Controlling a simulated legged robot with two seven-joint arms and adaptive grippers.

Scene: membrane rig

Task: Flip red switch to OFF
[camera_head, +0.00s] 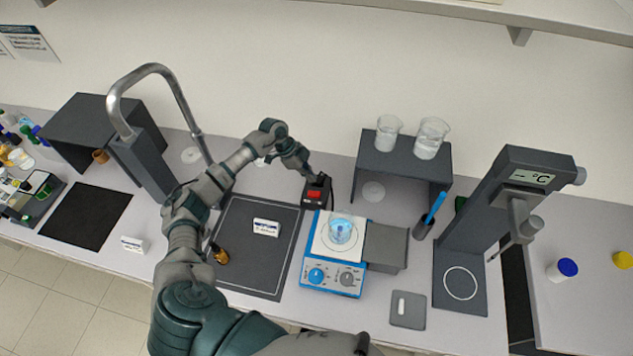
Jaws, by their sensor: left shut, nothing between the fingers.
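The red switch (314,194) sits on a small black box (318,202) near the middle of the bench, just left of the blue and white stirrer. Which position the switch is in is too small to tell. My left arm reaches up from the bottom, and its gripper (309,176) is shut and empty at the far edge of the black box, behind the red switch. Whether the fingertips touch the box or the switch cannot be told. My right gripper is not in view.
A stirrer (333,279) with a beaker (340,231) of blue liquid stands right of the box. A dark shelf (405,162) with two beakers is behind it. A dark mat (250,283) bears a label and an amber bottle (219,254). A tall grey stand (492,210) is at right.

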